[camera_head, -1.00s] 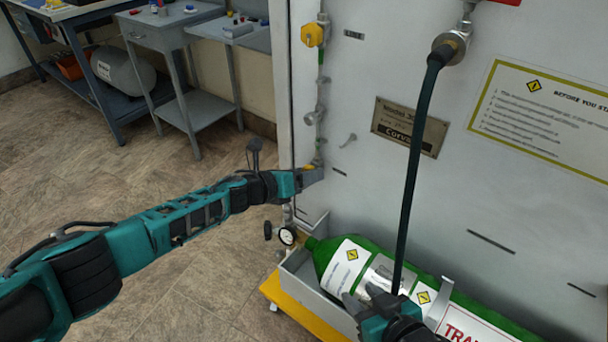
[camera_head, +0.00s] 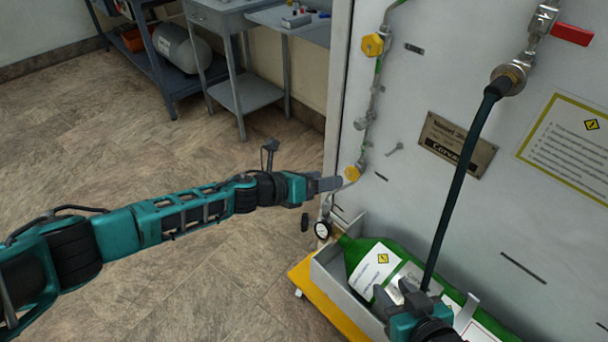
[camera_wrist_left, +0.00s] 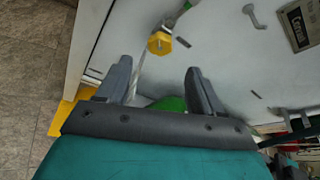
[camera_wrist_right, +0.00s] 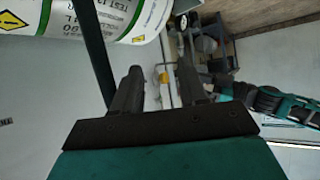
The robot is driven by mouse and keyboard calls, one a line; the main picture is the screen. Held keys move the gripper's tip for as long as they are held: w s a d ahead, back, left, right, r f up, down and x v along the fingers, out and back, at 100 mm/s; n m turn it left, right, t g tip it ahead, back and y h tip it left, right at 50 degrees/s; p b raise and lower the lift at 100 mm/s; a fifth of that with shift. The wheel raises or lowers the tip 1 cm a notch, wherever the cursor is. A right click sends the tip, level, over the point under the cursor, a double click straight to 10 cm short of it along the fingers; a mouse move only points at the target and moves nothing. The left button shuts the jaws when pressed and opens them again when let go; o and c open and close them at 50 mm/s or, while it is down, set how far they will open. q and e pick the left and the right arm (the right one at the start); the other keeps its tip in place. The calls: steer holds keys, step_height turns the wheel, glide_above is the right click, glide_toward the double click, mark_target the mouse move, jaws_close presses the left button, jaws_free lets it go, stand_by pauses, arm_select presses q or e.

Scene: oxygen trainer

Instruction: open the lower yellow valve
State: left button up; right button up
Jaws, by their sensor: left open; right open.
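The lower yellow valve (camera_head: 352,173) is a small yellow knob on the pipe along the panel's left edge. It also shows in the left wrist view (camera_wrist_left: 159,43), ahead of and between the two fingers. My left gripper (camera_head: 332,184) is open and empty, just left of the valve in the head view; a small gap shows in the wrist view (camera_wrist_left: 160,80). My right gripper (camera_head: 398,292) is open in front of the green cylinder. In the right wrist view its fingers (camera_wrist_right: 160,85) stand apart with nothing between them.
An upper yellow valve (camera_head: 373,45) sits higher on the same pipe. A green cylinder (camera_head: 362,252) lies in a grey tray with a yellow base (camera_head: 322,300). A black hose (camera_head: 458,190) hangs before the panel. Open floor (camera_head: 190,280) lies left.

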arm_select(q)
steer(key=shift+p+v, duration=0.5)
steer(key=shift+v, duration=1.9)
steer(key=shift+f, duration=0.1)
